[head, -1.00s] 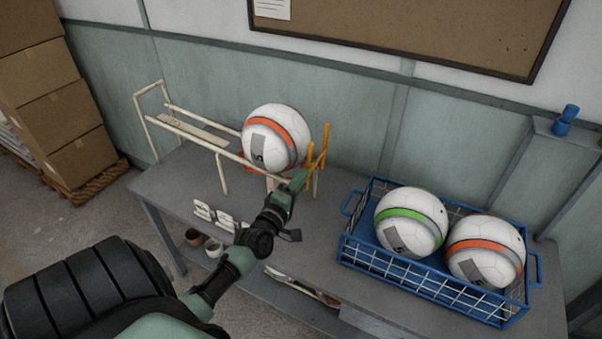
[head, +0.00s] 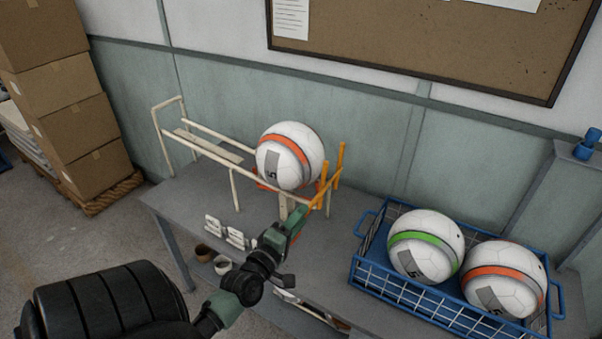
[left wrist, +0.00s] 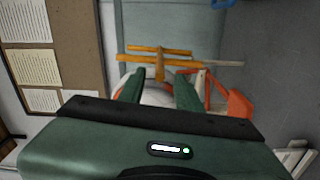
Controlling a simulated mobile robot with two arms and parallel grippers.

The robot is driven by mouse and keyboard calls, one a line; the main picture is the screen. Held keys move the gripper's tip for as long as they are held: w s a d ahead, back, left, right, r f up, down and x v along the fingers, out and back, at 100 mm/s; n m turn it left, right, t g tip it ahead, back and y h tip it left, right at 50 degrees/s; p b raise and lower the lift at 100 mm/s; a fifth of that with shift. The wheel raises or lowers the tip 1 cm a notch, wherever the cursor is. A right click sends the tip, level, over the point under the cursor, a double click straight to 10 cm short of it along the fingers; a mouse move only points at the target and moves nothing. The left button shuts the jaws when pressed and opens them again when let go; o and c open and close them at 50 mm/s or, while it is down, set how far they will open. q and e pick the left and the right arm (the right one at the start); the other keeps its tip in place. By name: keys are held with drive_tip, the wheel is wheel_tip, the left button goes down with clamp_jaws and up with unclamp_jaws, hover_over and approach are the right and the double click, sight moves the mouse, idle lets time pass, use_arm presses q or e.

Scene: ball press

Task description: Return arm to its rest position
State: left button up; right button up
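My left gripper (head: 303,210) is in front of the ball press, close to the lower end of its orange handle (head: 325,190). In the left wrist view its two green fingers (left wrist: 160,84) are spread apart. The orange bars (left wrist: 150,56) lie just past the fingertips, and nothing is visibly gripped. A white ball with an orange band (head: 290,155) sits on the cream press frame (head: 205,150); part of it shows behind the fingers in the wrist view. My right gripper is not in view.
A blue wire basket (head: 375,270) with two balls stands right on the grey table (head: 180,195). Stacked boxes (head: 80,120) stand at left. A board (head: 420,50) hangs on the wall.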

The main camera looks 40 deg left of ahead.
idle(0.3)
use_arm(q)
drive_tip(key=s+d+f+m+g+h, duration=0.2)
drive_tip(key=d+f+m, duration=0.15)
drive_tip(key=d, duration=0.25)
drive_tip(key=s+d+f+m+g+h, duration=0.2)
drive_tip(key=d+m, duration=0.3)
drive_tip(key=d, duration=0.2)
drive_tip(key=s+d+f+m+g+h, duration=0.2)
drive_tip(key=d+m+g+h, duration=0.15)
drive_tip(key=d, duration=0.25)
drive_tip(key=s+d+f+m+g+y, duration=0.1)
drive_tip(key=s+d+m+g+y, duration=0.25)
drive_tip(key=s+m+g, duration=0.8)
drive_tip(key=s+f+n+t+b, duration=0.1)
drive_tip(key=s+f+t, duration=0.15)
drive_tip(key=f, duration=1.15)
drive_tip(key=s+f+n+t, duration=0.1)
drive_tip(key=s+f, duration=0.2)
drive_tip(key=f, duration=1.1)
drive_tip(key=s+a+f, duration=0.2)
drive_tip(key=s+f, duration=1.4)
drive_tip(key=shift+s+a+f+g+b, duration=0.25)
drive_tip(key=shift+f+g+b, duration=0.05)
drive_tip(key=shift+g+b, duration=0.15)
